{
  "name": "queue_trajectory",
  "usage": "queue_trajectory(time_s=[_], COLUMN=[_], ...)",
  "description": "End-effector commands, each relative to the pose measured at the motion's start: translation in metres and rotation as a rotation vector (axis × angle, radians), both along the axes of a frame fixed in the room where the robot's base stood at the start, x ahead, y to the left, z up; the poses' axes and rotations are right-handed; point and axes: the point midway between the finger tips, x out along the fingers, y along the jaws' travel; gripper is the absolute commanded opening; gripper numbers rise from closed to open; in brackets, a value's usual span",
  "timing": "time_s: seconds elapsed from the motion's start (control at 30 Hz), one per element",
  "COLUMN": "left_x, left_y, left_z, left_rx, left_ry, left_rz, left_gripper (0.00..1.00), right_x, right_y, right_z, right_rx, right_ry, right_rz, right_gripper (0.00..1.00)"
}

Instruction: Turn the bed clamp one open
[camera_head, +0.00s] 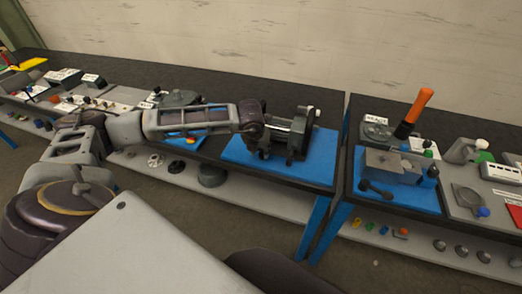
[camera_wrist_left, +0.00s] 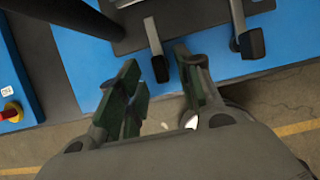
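A dark machine with round end plates (camera_head: 300,135) stands on a blue mat (camera_head: 318,170) on the middle table. In the left wrist view, two grey levers with black ends stick out from its base: one lever (camera_wrist_left: 158,55) near the middle and another lever (camera_wrist_left: 245,35) to the right. I cannot tell by a label which is bed clamp one. My left gripper (camera_wrist_left: 157,68) is open, its two fingers apart on either side of the middle lever's black end. In the head view my left gripper (camera_head: 262,147) is at the machine's left front, partly hidden by its wrist. My right gripper is not in view.
A right-hand table holds a grey block fixture (camera_head: 395,165) on a blue mat and an orange-handled tool (camera_head: 415,112). A gap separates the tables. Other devices stand on the left behind my arm. A lower shelf (camera_head: 262,195) carries small parts. A red-and-yellow button (camera_wrist_left: 11,111) is at the wrist view's left.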

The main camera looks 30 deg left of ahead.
Motion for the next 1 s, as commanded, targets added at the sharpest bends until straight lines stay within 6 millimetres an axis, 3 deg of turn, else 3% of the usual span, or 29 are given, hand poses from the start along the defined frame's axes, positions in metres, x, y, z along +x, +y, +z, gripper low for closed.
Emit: queue_trajectory(time_s=[0.23,0.57,0.87,1.0], left_x=[0.007,0.008,0.007,0.007], left_y=[0.001,0.002,0.002,0.002], left_z=[-0.016,-0.019,-0.019,-0.019], left_rx=[0.000,0.000,0.000,0.000], left_ry=[0.000,0.000,0.000,0.000], left_rz=[0.000,0.000,0.000,0.000], left_gripper=[0.36,0.36,0.01,0.00], right_x=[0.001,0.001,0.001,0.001], right_y=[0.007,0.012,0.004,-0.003], right_z=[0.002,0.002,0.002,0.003], right_rx=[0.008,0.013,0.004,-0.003], right_ry=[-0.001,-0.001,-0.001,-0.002], right_rz=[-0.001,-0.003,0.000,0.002], right_gripper=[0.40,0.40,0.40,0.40])
